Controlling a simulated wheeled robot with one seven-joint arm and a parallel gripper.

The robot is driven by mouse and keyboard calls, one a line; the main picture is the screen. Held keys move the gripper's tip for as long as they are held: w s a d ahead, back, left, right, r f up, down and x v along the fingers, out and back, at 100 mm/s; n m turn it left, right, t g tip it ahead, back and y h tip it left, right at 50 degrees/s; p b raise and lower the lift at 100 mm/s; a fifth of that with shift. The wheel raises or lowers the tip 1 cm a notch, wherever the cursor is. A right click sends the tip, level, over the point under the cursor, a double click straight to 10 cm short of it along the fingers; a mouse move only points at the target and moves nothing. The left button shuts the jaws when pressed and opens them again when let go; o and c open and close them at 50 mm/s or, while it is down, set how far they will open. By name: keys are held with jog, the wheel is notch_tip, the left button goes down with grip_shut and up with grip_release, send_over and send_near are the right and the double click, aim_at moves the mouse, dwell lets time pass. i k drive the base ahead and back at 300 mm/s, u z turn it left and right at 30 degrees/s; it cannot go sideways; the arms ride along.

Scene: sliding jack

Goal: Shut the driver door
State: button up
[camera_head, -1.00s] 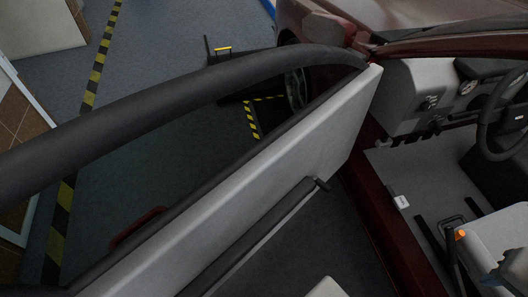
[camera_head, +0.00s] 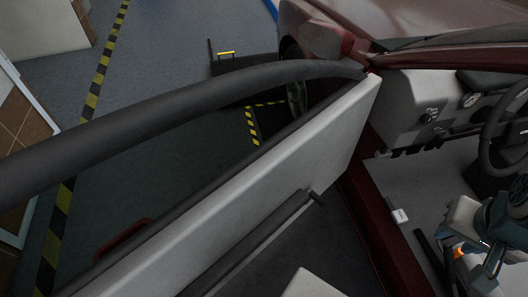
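The driver door (camera_head: 290,150) of a dark red car stands open, running from its hinge at upper centre down to the lower left. Its inner side is a light grey panel with a dark pull bar (camera_head: 250,240). A black window frame (camera_head: 180,105) arches above it. A red outer handle (camera_head: 122,240) shows beyond the sill. What looks like my gripper (camera_head: 490,262), dark teal and grey, is at the lower right, over the car's interior. It is apart from the door in the picture. Its fingers are small and partly cut off, so their opening is unclear.
The doorway (camera_head: 385,225) and cabin floor lie right of the door, with the steering wheel (camera_head: 500,125) at the right edge. Beyond the door is open floor with yellow-black striped tape (camera_head: 98,85). A dark jack-like object with a yellow handle (camera_head: 226,53) lies near the front wheel.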

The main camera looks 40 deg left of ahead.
aim_at(194, 249)
jog(key=u, duration=0.65)
jog(key=k, duration=1.7)
jog(key=u, duration=2)
jog(key=i, duration=1)
jog(key=u, duration=0.1)
